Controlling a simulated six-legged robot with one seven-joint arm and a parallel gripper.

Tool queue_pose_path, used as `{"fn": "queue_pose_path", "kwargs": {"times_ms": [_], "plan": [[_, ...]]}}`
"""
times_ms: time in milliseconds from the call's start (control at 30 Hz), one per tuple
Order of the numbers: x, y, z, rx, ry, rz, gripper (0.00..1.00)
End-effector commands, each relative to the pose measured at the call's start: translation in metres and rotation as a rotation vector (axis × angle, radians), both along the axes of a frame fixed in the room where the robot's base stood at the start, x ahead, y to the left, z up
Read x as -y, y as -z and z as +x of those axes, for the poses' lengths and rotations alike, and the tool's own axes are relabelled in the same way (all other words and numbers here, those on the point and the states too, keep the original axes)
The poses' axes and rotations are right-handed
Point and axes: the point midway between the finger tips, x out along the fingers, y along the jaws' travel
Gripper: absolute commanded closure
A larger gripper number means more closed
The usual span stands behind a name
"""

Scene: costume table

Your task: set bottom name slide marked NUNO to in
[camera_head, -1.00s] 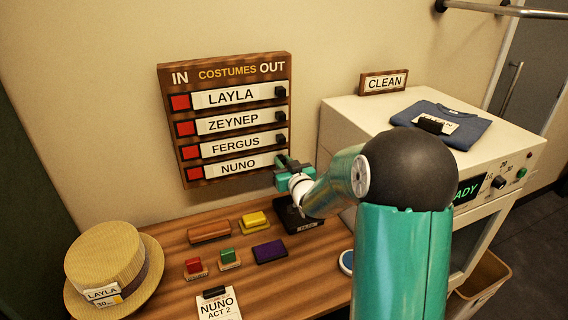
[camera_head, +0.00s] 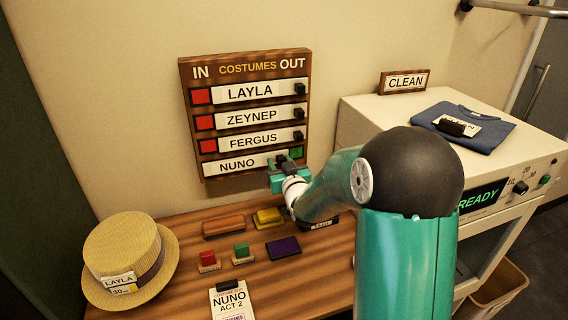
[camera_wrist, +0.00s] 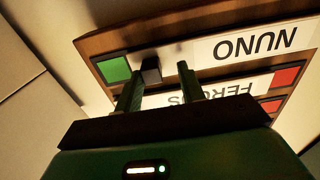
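The costumes board (camera_head: 186,125) hangs on the wall, with IN at its top left and OUT at its top right. The bottom slide marked NUNO (camera_head: 237,165) sits at the left end of its row, with a green square (camera_head: 296,152) bare at the right. The NUNO slide shows upside down in the wrist view (camera_wrist: 255,42), with its black knob (camera_wrist: 150,71) next to the green square. My gripper (camera_head: 281,163) is at this knob. In the wrist view its fingers (camera_wrist: 160,82) stand apart, the knob between them and close to the picture-left finger. Contact is unclear.
The LAYLA (camera_head: 249,92), ZEYNEP (camera_head: 251,117) and FERGUS (camera_head: 253,141) slides above sit right, with red squares at their left. Stamps and ink pads, a straw hat (camera_head: 128,255) and a NUNO tag (camera_head: 231,300) lie on the table. A white machine (camera_head: 400,120) stands right.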

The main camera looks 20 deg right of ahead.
Motion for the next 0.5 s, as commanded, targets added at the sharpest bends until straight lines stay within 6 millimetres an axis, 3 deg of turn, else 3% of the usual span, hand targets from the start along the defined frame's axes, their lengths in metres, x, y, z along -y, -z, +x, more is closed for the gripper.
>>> {"fn": "queue_pose_path", "kwargs": {"times_ms": [333,500], "plan": [[0.003,0.0,-0.003,0.0,0.005,-0.001,0.58],[0.003,-0.001,-0.022,0.001,0.005,-0.002,0.58]]}}
